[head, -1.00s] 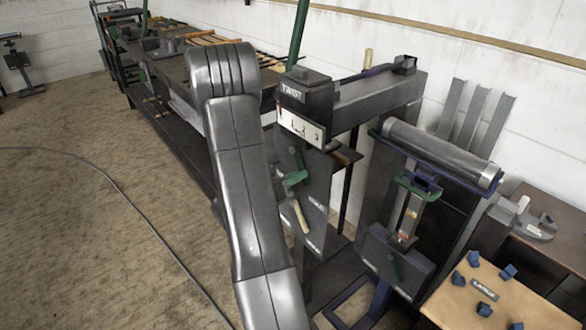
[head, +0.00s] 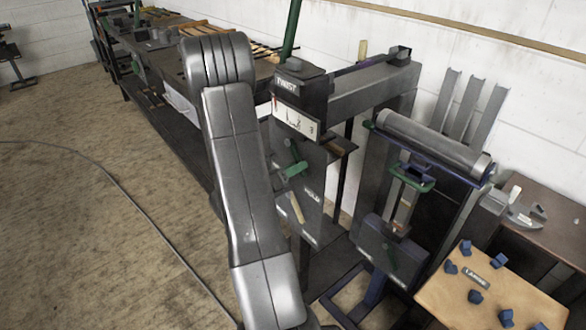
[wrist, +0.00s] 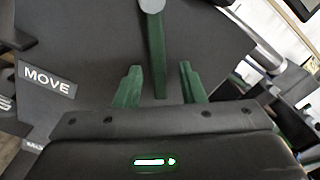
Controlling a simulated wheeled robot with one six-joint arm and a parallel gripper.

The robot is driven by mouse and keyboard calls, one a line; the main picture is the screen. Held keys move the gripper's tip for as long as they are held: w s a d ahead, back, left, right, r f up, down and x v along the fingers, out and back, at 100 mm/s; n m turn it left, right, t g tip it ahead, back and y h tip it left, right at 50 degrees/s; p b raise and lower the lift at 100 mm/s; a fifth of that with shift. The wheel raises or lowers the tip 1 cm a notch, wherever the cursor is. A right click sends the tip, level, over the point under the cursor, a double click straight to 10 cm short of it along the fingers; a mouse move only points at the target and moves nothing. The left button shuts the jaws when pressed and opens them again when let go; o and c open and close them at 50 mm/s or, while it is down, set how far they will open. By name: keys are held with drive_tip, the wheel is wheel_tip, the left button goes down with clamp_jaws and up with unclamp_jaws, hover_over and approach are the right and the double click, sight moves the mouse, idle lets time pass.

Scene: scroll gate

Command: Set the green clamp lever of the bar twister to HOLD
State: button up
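The bar twister (head: 305,105) stands right of my arm in the head view, with a TWIST label and a white dial on top. In the wrist view its green clamp lever (wrist: 156,45) hangs down from a round grey pivot. My gripper (wrist: 159,67) is open, with one green finger on each side of the lever and a visible gap on both sides. A MOVE label (wrist: 47,79) is left of the lever. In the head view a HOLD label (head: 312,194) shows on the front plate. Green parts (head: 294,169) show there; lever and fingers are hard to tell apart.
A second machine with a grey roller (head: 432,142) stands close on the right. A board (head: 510,300) with several blue blocks is at the lower right. A long workbench (head: 165,100) runs behind my arm. The floor (head: 90,230) at left is open, crossed by a cable.

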drive_tip(key=shift+a, duration=0.1)
drive_tip(key=v, duration=1.3)
drive_tip(key=shift+s+a, duration=0.25)
drive_tip(key=shift+s, duration=0.05)
drive_tip(key=shift+w+d, duration=0.1)
drive_tip(key=x, duration=1.3)
drive_tip(key=shift+w+d, duration=0.2)
drive_tip(key=shift+d, duration=0.05)
drive_tip(key=shift+a, duration=0.1)
idle(0.5)
drive_tip(key=v, duration=1.4)
drive_tip(key=w+d+m+b, duration=0.2)
drive_tip(key=w+d, duration=0.7)
drive_tip(key=d, duration=0.2)
drive_tip(key=shift+f, duration=0.3)
